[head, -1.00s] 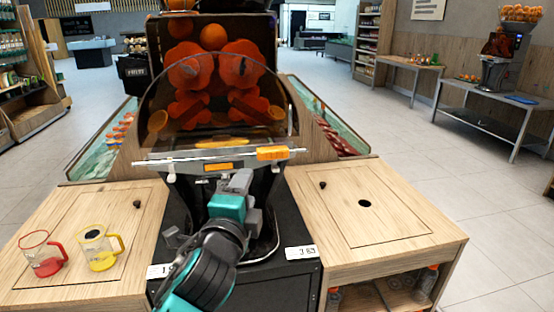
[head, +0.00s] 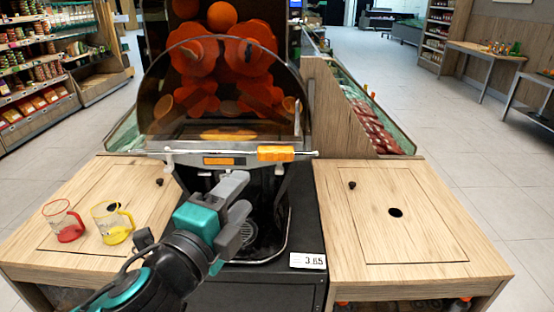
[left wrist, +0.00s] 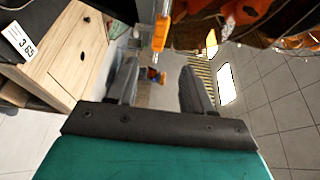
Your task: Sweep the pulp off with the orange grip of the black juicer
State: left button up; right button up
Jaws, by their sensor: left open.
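The black juicer (head: 170,120) stands in the middle of the head view, with orange parts and fruit behind its clear curved cover. Its orange grip (head: 275,153) sits toward the right of the pale bar across the front. My left gripper (head: 240,198) is open and empty, in front of the juicer, below and left of the grip. In the left wrist view the orange grip (left wrist: 160,34) shows beyond the fingertips, nearer the left finger, and apart from both. Pulp cannot be clearly made out. My right gripper is not in view.
Wooden counters flank the juicer. The left one (head: 75,215) holds a red jug (head: 70,232) and a yellow jug (head: 117,233). The right one (head: 425,225) has a clear top with a round hole. A price tag (head: 307,261) sits on the black stand's front edge.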

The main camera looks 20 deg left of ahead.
aim_at(274, 157)
pick_arm(q)
jog(key=w+b, duration=0.2)
jog(key=w, duration=0.1)
jog(key=w+d+b, duration=0.1)
jog(key=w+b, duration=0.1)
jog(key=w, duration=0.2)
jog(key=w+b, duration=0.2)
jog(key=w, duration=0.2)
jog(key=shift+d, duration=0.15)
jog(key=shift+w+d, duration=0.1)
jog(key=shift+w, duration=0.6)
grip_shut()
